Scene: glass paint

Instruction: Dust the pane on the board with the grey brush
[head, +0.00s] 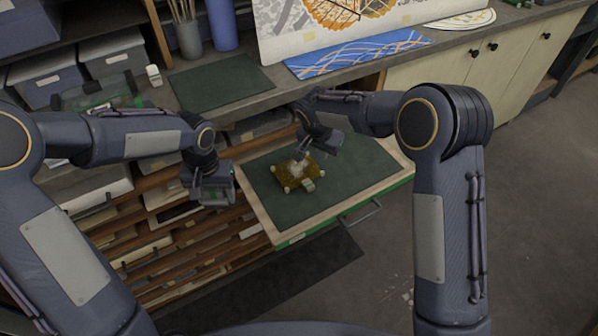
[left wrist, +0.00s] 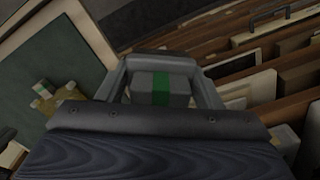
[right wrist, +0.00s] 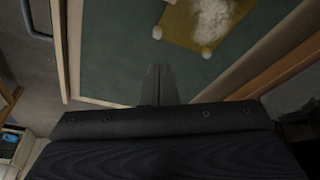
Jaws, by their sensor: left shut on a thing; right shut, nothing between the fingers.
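The amber pane (head: 291,178) lies on the dark green board (head: 330,190), with pale knobs at its corners and white powder (head: 300,167) on it. The pane and powder also show in the right wrist view (right wrist: 212,18). A small pale block with a green stripe (head: 308,185) sits at the pane's near edge. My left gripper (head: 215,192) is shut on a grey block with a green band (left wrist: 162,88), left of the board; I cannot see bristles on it. My right gripper (right wrist: 158,85) is shut and empty, above the board by the pane's far side.
The board has a pale wooden rim (head: 262,218) and rests on a pulled-out drawer with a green front. A rack of slots (head: 180,245) is at left. The worktop behind holds a green mat (head: 220,82), a blue patterned sheet (head: 355,53) and a brush pot (head: 188,40).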

